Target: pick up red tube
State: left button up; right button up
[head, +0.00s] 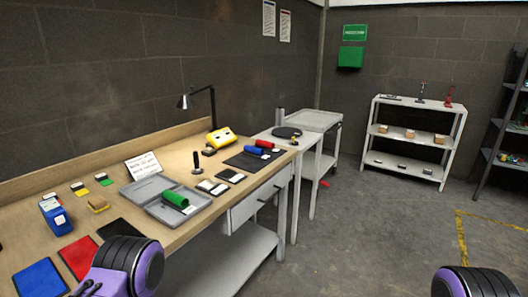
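The red tube (265,144) is a short red cylinder lying on its side at the far right end of the wooden workbench (150,150). It lies on a dark mat (240,160), just beyond a blue tube (253,150). Whether the two touch is too small to tell. A green tube (175,199) lies in a grey open case nearer to me. Neither of my grippers shows; only purple and black parts of my arms show at the bottom left and bottom right, well away from the red tube.
The grey case (155,187), a yellow box (221,137), a desk lamp (212,108) and a blue container (54,215) stand on the bench. Red and blue mats lie at its near left. A grey cart (312,121) and white shelf (413,135) stand beyond. The floor at right is clear.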

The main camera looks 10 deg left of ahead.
aim_at(268, 146)
jog(key=z, duration=0.55)
jog(key=i, duration=1.45)
jog(key=u, duration=0.5)
